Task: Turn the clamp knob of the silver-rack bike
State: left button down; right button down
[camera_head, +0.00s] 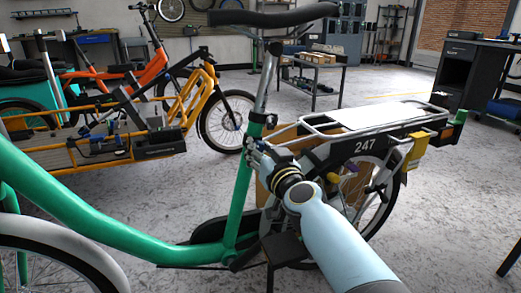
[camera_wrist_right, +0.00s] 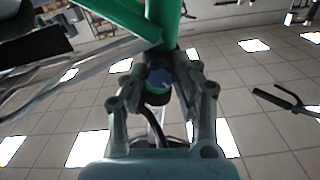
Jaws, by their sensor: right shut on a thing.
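The silver-rack bike has a green frame (camera_head: 237,205) and a silver rear rack (camera_head: 375,117) with a plate reading 247. My right gripper (camera_head: 257,150) reaches from the lower right to the green seat tube, just below the dark seat clamp (camera_head: 268,119). In the right wrist view, its two fingers stand either side of a round dark knob with a blue face (camera_wrist_right: 158,77), beside the green tube (camera_wrist_right: 163,20). The gripper is shut on this knob. In the head view the gripper hides the knob. My left gripper is not in view.
The black saddle (camera_head: 275,17) sits above the gripper. A yellow cargo bike (camera_head: 95,150) with dark items on its bed stands at the left, and an orange bike (camera_head: 125,68) behind it. A work table (camera_head: 320,62) is at the back.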

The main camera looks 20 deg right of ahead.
jog(key=m, duration=0.3)
jog(key=shift+m, duration=1.1)
jog(key=c, duration=1)
grip_release()
jog(key=s, duration=1.2)
jog(key=shift+d, duration=0.2)
